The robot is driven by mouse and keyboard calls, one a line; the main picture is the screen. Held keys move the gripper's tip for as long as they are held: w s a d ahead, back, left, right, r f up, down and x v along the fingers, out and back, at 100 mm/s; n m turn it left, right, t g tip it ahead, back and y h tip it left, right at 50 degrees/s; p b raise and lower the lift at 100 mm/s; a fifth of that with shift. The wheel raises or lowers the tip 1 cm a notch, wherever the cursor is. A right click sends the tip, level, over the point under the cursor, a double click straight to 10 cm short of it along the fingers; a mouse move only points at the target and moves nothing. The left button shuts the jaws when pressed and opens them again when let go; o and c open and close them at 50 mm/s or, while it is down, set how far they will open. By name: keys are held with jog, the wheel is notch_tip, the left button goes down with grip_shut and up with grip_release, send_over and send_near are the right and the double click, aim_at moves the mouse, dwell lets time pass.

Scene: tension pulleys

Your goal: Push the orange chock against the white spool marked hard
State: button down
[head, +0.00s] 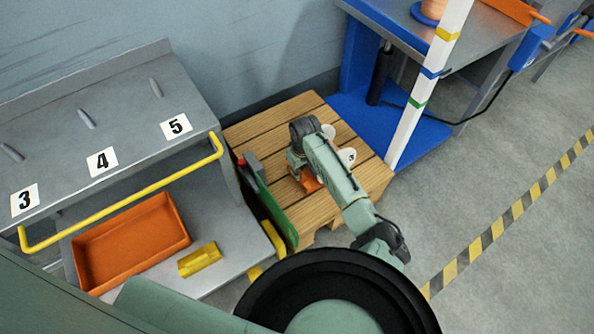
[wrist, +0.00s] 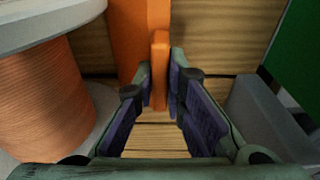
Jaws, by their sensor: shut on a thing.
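The orange chock (wrist: 128,40) lies on the wooden pallet (head: 262,133). Its upright orange fin stands between my fingers. My gripper (wrist: 160,85) is shut on this fin. The spool (wrist: 45,100), wound with copper-coloured wire and with pale flanges, stands just left of the chock in the wrist view. Its flange edge comes close to the chock; I cannot tell whether they touch. In the head view, part of the chock (head: 309,182) shows below my gripper. A white spool flange (head: 347,157) shows beside my arm, its marking unreadable. My arm hides much of both.
A green panel (head: 277,212) stands along the pallet's left side. A white post (head: 425,90) with coloured bands stands at its right. The grey bench (head: 130,85) holds numbered plates, with an orange tray (head: 130,240) and yellow block (head: 199,259) below. Floor right is clear.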

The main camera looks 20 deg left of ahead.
jog(key=shift+w+d, duration=0.7)
jog(key=shift+w, duration=0.2)
jog(key=c, duration=1.6)
grip_release()
jog(key=shift+o, duration=0.2)
notch_tip(320, 180, up, 12)
jog(key=s+d, duration=0.1)
